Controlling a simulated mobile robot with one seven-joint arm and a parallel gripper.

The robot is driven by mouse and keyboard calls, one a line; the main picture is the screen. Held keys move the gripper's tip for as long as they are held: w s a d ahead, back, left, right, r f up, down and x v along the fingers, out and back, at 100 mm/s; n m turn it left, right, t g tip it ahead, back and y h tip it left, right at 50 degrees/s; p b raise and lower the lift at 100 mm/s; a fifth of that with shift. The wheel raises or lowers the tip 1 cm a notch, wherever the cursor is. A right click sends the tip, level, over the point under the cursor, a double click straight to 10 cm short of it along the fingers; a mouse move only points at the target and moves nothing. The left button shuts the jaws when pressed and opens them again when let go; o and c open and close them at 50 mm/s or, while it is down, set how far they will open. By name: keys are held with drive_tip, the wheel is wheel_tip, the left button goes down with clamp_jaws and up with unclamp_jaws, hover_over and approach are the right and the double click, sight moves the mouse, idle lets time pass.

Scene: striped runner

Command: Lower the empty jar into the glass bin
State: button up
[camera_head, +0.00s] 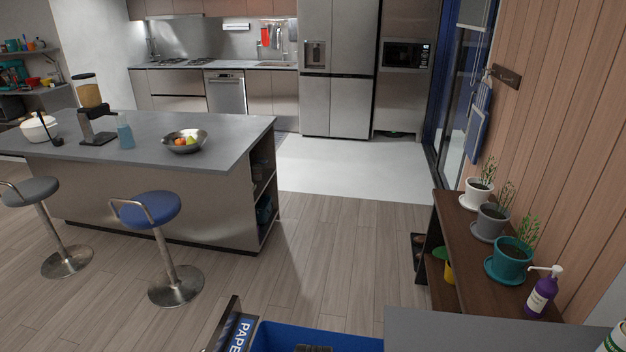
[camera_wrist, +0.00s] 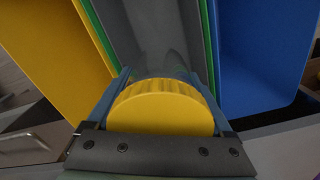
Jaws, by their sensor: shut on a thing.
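The jar has a ribbed yellow lid (camera_wrist: 160,108) and a clear body (camera_wrist: 150,62) that is hard to make out beyond it. In the wrist view my gripper (camera_wrist: 165,82) is shut on the jar, with one finger on each side of the lid. A green-edged bin (camera_wrist: 214,45) with a grey interior lies beyond the jar, between a yellow bin and a blue bin. The jar lines up with this middle bin's opening. I cannot tell whether its far end is below the rim. No label shows on the green-edged bin. The jar is not visible in the head view.
The yellow bin (camera_wrist: 55,40) is at left and the blue bin (camera_wrist: 262,60) at right in the wrist view. The head view shows a blue bin (camera_head: 275,338) beside a partly visible "PAPE" label (camera_head: 237,335). A plant shelf (camera_head: 470,262) stands at right; open floor lies ahead.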

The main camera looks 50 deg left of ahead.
drive_tip(key=shift+f+b, duration=8.2)
drive_tip(key=shift+f, duration=2.3)
drive_tip(key=shift+f+b, duration=2.05)
drive_tip(key=shift+f, duration=0.35)
